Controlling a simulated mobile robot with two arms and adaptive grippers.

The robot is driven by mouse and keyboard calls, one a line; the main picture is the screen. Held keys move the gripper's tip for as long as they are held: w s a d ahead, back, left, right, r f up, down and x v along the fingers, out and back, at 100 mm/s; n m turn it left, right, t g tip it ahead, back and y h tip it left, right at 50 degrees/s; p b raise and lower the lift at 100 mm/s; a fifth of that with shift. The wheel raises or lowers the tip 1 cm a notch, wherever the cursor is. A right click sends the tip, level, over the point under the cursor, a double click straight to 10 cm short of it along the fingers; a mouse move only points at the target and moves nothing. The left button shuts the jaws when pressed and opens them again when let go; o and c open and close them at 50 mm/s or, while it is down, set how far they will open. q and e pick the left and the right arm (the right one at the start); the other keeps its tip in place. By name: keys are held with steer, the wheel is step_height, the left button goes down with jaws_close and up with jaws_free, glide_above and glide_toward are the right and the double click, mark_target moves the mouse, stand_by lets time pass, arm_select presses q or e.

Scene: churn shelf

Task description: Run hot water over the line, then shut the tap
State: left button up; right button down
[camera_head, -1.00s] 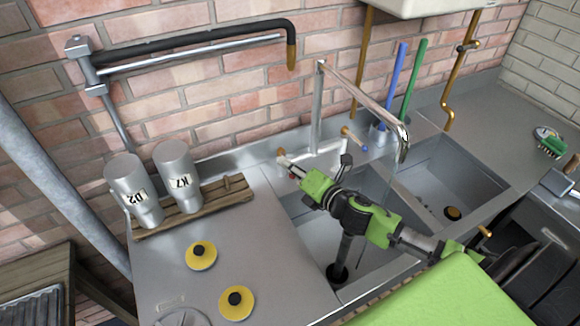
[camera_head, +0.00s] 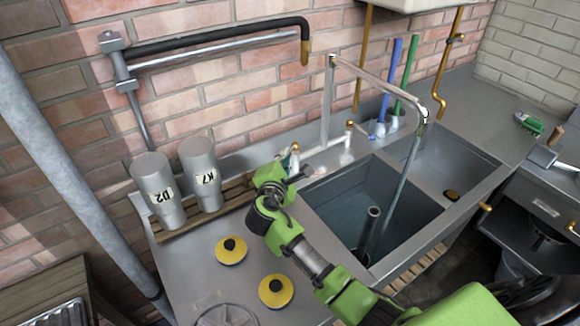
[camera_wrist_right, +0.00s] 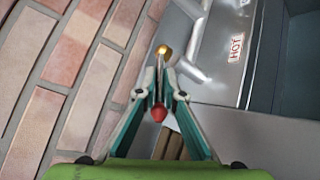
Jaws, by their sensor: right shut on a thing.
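The tap's chrome spout (camera_head: 375,78) rises behind the double sink and reaches over it. A thin stream of water (camera_head: 405,172) falls from its end into the left basin (camera_head: 335,215), beside an upright standpipe (camera_head: 367,228). My right gripper (camera_head: 288,163) is at the left end of the tap body. In the right wrist view its fingers (camera_wrist_right: 160,95) are shut on the hot tap lever (camera_wrist_right: 159,112), which has a red tip; a HOT label (camera_wrist_right: 236,47) is close by. The fingers hide part of the lever. My left gripper is not in view.
Steel cups marked D2 (camera_head: 159,190) and K7 (camera_head: 201,174) stand on a wooden rack (camera_head: 232,189) to the left. Two yellow discs (camera_head: 231,251) lie on the counter. Blue (camera_head: 389,79) and green (camera_head: 411,65) handles stand behind the sink; a brush (camera_head: 528,123) lies at right.

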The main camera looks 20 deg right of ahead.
steer(key=shift+w+a+f+m+g+h+b, duration=0.2)
steer(key=shift+w+a+m+g+h+b, duration=0.1)
steer(key=shift+m+g+h+b, duration=0.15)
steer(key=shift+w+a+f+m+g+h+b, duration=0.15)
steer(key=shift+a+f+m+g+h+b, duration=0.15)
steer(key=shift+g+h+b, duration=0.2)
steer(key=shift+w+r+m+g+h+b, duration=0.2)
steer(key=shift+m+g+h+b, duration=0.15)
steer(key=shift+m+b, duration=0.15)
steer(key=c, duration=2.2)
jaws_free()
steer(key=shift+o, duration=0.2)
steer(key=shift+w+a+r, duration=0.1)
steer(key=shift+r, duration=0.05)
steer(key=shift+r, duration=0.1)
step_height(320, 180, up, 10)
